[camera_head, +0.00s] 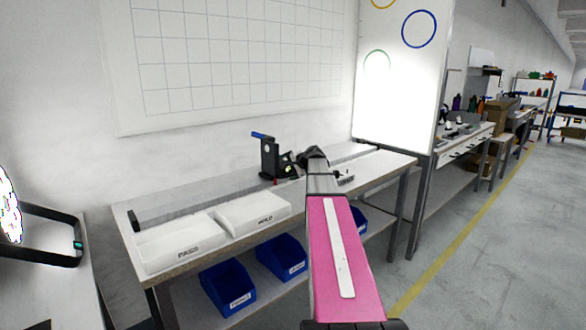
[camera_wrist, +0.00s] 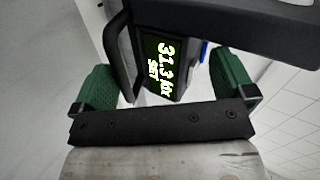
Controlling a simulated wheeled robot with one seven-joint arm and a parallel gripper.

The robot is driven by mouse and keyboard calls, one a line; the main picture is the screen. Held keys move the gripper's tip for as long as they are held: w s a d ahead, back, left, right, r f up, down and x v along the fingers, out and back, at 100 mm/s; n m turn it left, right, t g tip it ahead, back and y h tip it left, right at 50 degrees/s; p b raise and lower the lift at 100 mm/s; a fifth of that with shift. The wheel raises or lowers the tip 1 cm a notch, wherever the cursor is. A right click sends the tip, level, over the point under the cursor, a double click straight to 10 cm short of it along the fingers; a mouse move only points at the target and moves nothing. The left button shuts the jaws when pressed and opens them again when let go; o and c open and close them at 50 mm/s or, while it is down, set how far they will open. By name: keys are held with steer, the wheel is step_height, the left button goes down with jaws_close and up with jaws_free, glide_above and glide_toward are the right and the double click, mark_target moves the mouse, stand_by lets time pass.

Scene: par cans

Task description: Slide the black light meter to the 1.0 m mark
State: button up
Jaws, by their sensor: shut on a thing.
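The black light meter (camera_head: 268,160) stands upright at the back of the workbench, with a blue lever-like part on top. My gripper (camera_head: 300,165) is at the right side of the meter in the head view. My arm and gripper hide part of the meter's base. No scale marks are readable.
A long grey strip (camera_head: 195,200) runs along the bench's back, with a small black block (camera_head: 137,220) at its left. White PASS (camera_head: 180,240) and HOLD (camera_head: 252,212) trays stand in front. Blue bins (camera_head: 228,287) sit below. The strip left of the meter looks clear.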

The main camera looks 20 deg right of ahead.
step_height(320, 180, up, 7)
steer(key=w+m+t, duration=0.2)
steer(key=t, duration=0.1)
steer(key=shift+y, duration=0.3)
steer(key=f+g, duration=0.1)
steer(key=f, duration=0.1)
steer(key=s+f+n+g, duration=0.1)
steer(key=f, duration=0.1)
steer(key=s+f+n+g, duration=0.1)
steer(key=shift+s+a+f, duration=0.1)
steer(key=shift+s+f, duration=0.05)
steer(key=shift+f, duration=0.25)
steer(key=shift+s, duration=0.35)
steer(key=shift+s+d+r, duration=0.15)
steer(key=shift+s+d, duration=0.1)
steer(key=shift+s, duration=0.1)
steer(key=c, duration=0.5)
steer(key=shift+s, duration=0.2)
steer(key=c, duration=0.4)
steer(key=shift+o, duration=0.2)
steer(key=s+d+r, duration=0.1)
steer(key=s+d, duration=0.2)
steer(key=s, duration=0.7)
steer(key=shift+d+r, duration=0.35)
